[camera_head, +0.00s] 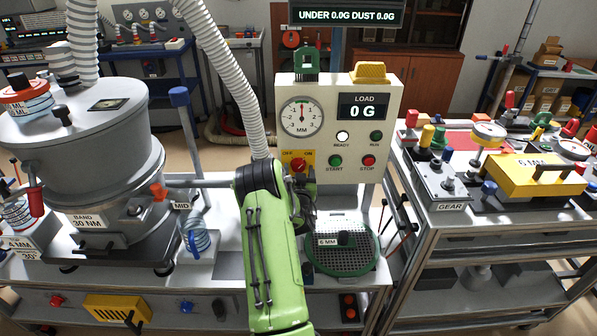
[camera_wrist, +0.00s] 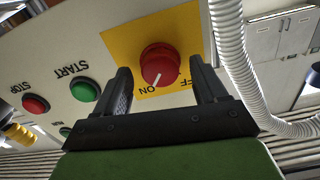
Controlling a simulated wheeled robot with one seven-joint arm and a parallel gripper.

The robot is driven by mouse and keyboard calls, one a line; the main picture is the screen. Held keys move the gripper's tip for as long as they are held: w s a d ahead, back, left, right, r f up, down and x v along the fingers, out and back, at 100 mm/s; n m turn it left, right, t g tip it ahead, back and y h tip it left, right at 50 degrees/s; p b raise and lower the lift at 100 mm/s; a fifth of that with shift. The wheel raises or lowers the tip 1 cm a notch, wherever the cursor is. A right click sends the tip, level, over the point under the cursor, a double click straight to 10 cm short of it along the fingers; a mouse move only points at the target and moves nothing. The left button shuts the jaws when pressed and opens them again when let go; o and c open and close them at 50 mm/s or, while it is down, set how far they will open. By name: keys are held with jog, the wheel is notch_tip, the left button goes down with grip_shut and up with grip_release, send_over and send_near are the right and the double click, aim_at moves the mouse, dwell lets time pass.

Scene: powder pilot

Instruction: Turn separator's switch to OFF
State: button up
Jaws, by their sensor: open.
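The separator's switch is a red round knob (camera_wrist: 160,64) on a yellow plate (camera_wrist: 185,35), with ON and OFF labels. Its white mark points toward ON in the wrist view. In the head view the red knob (camera_head: 298,164) sits low on the white control panel (camera_head: 326,100), with OFF at left and ON at right. My gripper (camera_wrist: 160,68) is open, with one dark finger on each side of the knob. I cannot tell whether either finger touches it. In the head view my gripper (camera_head: 301,183) is just below the plate and partly hidden by my green arm.
Beside the switch are the green START button (camera_wrist: 83,92) and red STOP button (camera_wrist: 36,104). A grey corrugated hose (camera_head: 232,80) hangs close to the panel's left. The grey separator drum (camera_head: 75,125) stands left. A green-rimmed sieve (camera_head: 340,250) lies below the panel.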

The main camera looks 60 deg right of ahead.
jog(key=c, duration=1)
jog(key=shift+c, duration=0.2)
jog(key=shift+n+b, duration=0.3)
jog(key=shift+n, duration=0.1)
jog(key=n+b, duration=0.1)
jog(key=n, duration=0.1)
jog(key=shift+f+n, duration=0.1)
jog(key=shift+n, duration=0.3)
jog(key=n+b, duration=0.1)
jog(key=n, duration=0.2)
jog(key=shift+n, duration=0.4)
jog(key=n, duration=0.4)
jog(key=shift+n, duration=2.2)
